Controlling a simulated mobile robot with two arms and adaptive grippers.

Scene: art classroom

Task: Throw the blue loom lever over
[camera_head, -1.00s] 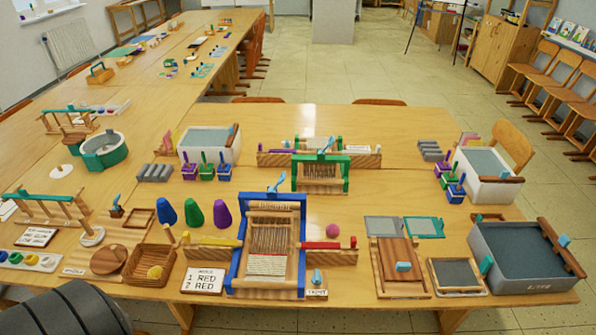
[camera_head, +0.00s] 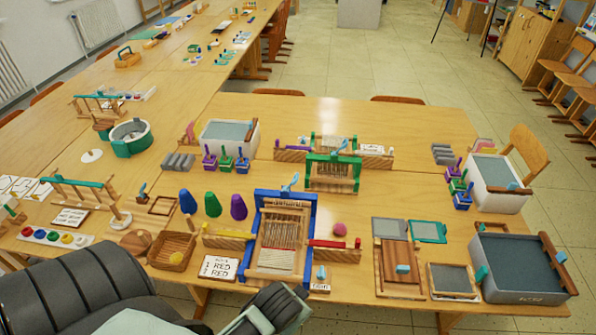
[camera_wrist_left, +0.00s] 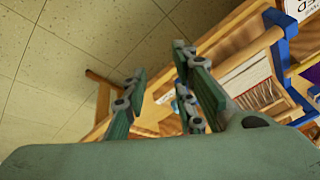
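The blue loom (camera_head: 258,225) stands upright near the front edge of the table, with pale warp threads and a white woven band. Its light-blue lever (camera_head: 290,182) sticks up from the top beam. In the left wrist view, part of the blue frame (camera_wrist_left: 283,45) shows at the upper right. My left gripper (camera_wrist_left: 163,98) has its two green fingers apart with nothing between them. It is beyond the table's front edge, apart from the loom. My right gripper is not in view.
A yellow-handled bar (camera_head: 228,234) and a red-handled bar (camera_head: 330,245) flank the loom. A card reading "1 RED 2 RED" (camera_head: 218,268) lies at front left. A green loom (camera_head: 331,172) stands behind. Several cones and a basket (camera_head: 172,252) are on the left.

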